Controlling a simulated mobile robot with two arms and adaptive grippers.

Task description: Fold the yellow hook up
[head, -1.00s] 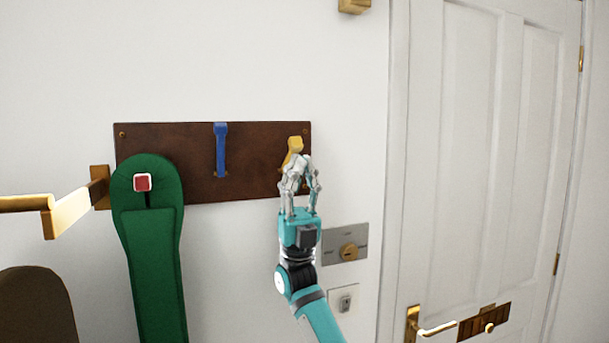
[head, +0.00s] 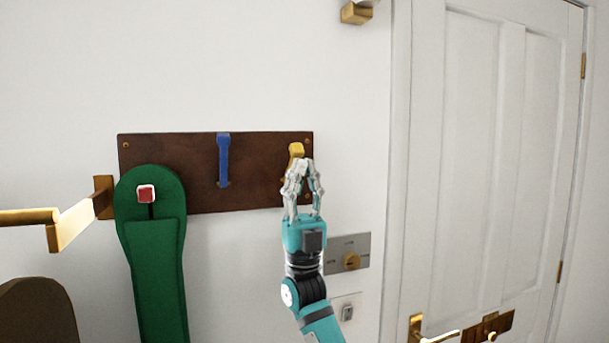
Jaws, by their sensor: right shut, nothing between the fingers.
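The yellow hook (head: 296,150) is at the right end of a dark brown wall board (head: 195,197). Only its upper part shows; the rest is hidden behind my right gripper. My right gripper (head: 303,165) points up from below, its fingertips close together just under the visible yellow end. The fingers are shut with nothing held between them. I cannot tell whether they touch the hook. A blue hook (head: 223,160) hangs down at the board's middle. A red hook end (head: 146,194) shows at the left, with a green strap-like item hanging there. My left gripper is not in view.
The green item (head: 155,270) hangs down the wall at left. A brass bar (head: 75,222) juts out beside it. A metal plate with a brass knob (head: 351,261) is right of my wrist. A white door (head: 480,170) with brass handle (head: 437,335) fills the right.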

